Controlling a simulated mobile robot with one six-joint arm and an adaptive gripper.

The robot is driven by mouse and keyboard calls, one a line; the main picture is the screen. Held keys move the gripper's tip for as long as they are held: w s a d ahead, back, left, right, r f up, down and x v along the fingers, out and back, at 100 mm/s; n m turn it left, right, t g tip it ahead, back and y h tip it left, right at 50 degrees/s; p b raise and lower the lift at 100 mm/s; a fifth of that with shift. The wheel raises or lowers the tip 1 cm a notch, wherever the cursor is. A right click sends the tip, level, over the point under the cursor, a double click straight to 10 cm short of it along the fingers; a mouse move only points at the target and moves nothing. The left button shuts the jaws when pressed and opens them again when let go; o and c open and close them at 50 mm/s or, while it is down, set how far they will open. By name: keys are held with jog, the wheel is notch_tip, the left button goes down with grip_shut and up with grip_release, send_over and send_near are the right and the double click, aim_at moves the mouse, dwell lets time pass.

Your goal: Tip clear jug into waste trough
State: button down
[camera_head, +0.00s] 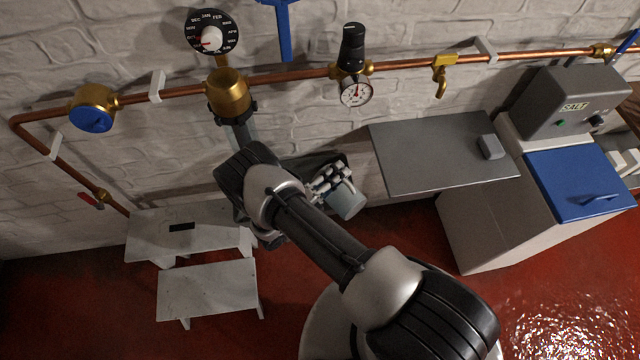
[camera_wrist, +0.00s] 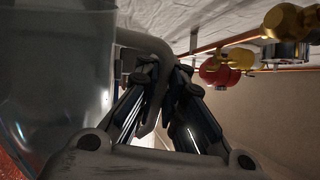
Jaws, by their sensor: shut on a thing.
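The clear jug (camera_head: 347,203) hangs at my gripper (camera_head: 328,184) in the head view, partly covered by the fingers. In the wrist view the jug's see-through wall (camera_wrist: 55,70) fills the left side. Its grey handle (camera_wrist: 145,42) runs down between the fingers of my gripper (camera_wrist: 160,75), which are shut on it. Any contents and the jug's exact tilt cannot be told. I cannot surely make out the waste trough; a dark grey shape (camera_head: 308,168) shows behind my gripper, partly hidden by my arm.
Two pale low benches (camera_head: 205,290) stand at the left. A grey tabletop (camera_head: 440,155) and a salt unit with a blue lid (camera_head: 580,180) stand at the right. A copper pipe (camera_head: 420,64) with valves and gauges runs along the wall. Red floor lies open at the lower left.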

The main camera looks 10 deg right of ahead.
aim_at(349, 184)
jog(key=shift+w+a+r+n, duration=0.1)
jog(key=shift+w+n, duration=0.15)
jog(key=shift+n, duration=0.05)
jog(key=s+m, duration=0.1)
jog(key=s+d+m, duration=0.1)
jog(key=s+d+f+m, duration=0.1)
jog(key=s+m, duration=0.1)
jog(key=shift+d+g, duration=0.2)
jog(key=shift+g, duration=0.2)
jog(key=shift+s+d+m+g, duration=0.25)
jog(key=shift+s+m, duration=0.2)
jog(key=shift+m, duration=0.15)
jog(key=shift+s+d+m+g, duration=0.2)
jog(key=shift+s+m, duration=0.2)
jog(key=shift+m, duration=0.2)
jog(key=m+p, duration=0.1)
jog(key=s+d+r+m, duration=0.1)
jog(key=m, duration=0.1)
jog(key=s+r+m+g+p, duration=0.1)
jog(key=shift+s+d+r+p, duration=0.1)
jog(key=shift+d+r+p, duration=0.05)
jog(key=shift+r+p, duration=0.15)
jog(key=s+d+f+m+g+b, duration=0.1)
jog(key=s+d+f+m+b, duration=0.1)
jog(key=s+f+m, duration=0.4)
jog(key=shift+d+f+m+y, duration=0.4)
jog(key=shift+d+f+m, duration=0.45)
jog(key=shift+m, duration=1.15)
jog(key=shift+a+g, duration=0.1)
jog(key=shift+g, duration=0.15)
